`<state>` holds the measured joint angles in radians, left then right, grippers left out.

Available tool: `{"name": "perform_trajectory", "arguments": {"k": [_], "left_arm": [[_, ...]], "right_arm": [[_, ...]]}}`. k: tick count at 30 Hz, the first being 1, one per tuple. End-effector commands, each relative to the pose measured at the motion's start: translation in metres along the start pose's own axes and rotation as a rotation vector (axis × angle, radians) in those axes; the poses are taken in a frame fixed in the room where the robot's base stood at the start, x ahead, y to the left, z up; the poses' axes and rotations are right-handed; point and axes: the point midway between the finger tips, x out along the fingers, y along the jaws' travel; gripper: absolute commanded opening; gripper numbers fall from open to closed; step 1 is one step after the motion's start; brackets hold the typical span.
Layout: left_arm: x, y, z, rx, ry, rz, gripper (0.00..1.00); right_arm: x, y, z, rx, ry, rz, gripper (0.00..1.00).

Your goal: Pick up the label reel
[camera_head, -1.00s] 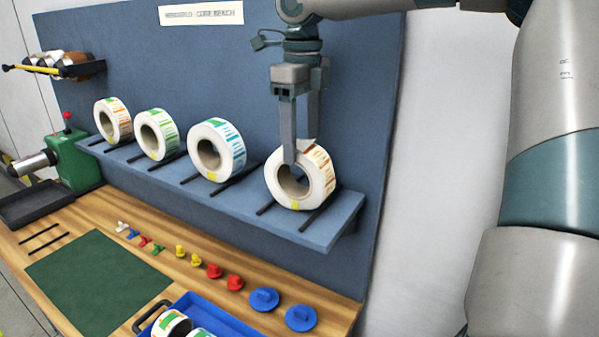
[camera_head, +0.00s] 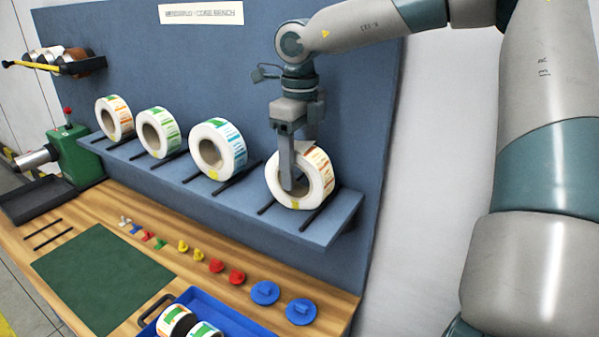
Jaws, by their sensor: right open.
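Several white label reels stand upright on the blue-grey shelf (camera_head: 335,232). The rightmost label reel (camera_head: 321,172) has orange print on its rim and a yellow mark at its lower front. My right gripper (camera_head: 291,186) points down at this reel. It is open, with one finger in front of the core hole and the other hidden behind the reel's upper part. I cannot tell whether the fingers touch the reel. The other reels are a blue-printed one (camera_head: 217,150), a green-printed one (camera_head: 158,133) and an orange-printed one (camera_head: 114,118). My left gripper is not in view.
Dark rails (camera_head: 237,178) on the shelf flank the reels. Below, the wooden bench holds a green mat (camera_head: 100,280), small coloured plugs (camera_head: 216,266), blue discs (camera_head: 301,311) and a blue tray (camera_head: 232,322) with more reels. A green machine (camera_head: 75,158) stands at left.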

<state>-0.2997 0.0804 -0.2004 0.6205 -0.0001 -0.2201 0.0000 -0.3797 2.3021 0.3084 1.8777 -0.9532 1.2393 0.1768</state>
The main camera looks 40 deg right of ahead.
Motion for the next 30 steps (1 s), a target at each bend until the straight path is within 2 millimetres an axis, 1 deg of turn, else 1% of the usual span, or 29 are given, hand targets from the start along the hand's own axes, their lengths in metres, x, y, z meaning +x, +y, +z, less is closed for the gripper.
{"name": "perform_trajectory", "arguments": {"k": [11, 12, 14, 15, 17, 18, 19, 26, 30], "left_arm": [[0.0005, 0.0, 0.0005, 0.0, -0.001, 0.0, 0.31], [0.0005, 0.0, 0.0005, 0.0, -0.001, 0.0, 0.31], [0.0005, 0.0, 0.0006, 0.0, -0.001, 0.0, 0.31], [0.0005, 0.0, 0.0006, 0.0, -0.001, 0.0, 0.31], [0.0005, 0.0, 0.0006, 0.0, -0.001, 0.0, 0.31], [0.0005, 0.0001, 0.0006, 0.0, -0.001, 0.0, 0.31], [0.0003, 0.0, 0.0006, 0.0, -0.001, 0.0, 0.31], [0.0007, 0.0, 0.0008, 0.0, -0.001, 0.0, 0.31], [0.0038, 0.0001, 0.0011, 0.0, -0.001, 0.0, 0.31]], "right_arm": [[-0.0001, -0.0002, 0.0001, 0.0, 0.0, 0.0, 0.61], [-0.0001, -0.0002, 0.0001, 0.0, 0.0, 0.0, 0.51], [-0.0001, -0.0002, 0.0001, 0.0, 0.0, 0.0, 0.37], [-0.0002, -0.0002, 0.0001, 0.0, 0.0, -0.001, 0.27], [-0.0002, -0.0002, 0.0001, 0.0, 0.0, -0.001, 0.13], [-0.0002, -0.0002, 0.0001, 0.0, 0.0, -0.001, 0.04], [-0.0011, -0.0002, 0.0005, 0.0, -0.002, -0.001, 0.0], [-0.0015, -0.0002, 0.0006, 0.0, -0.002, -0.001, 0.0], [-0.0062, -0.0007, 0.0012, 0.001, -0.004, -0.003, 0.0]]}}
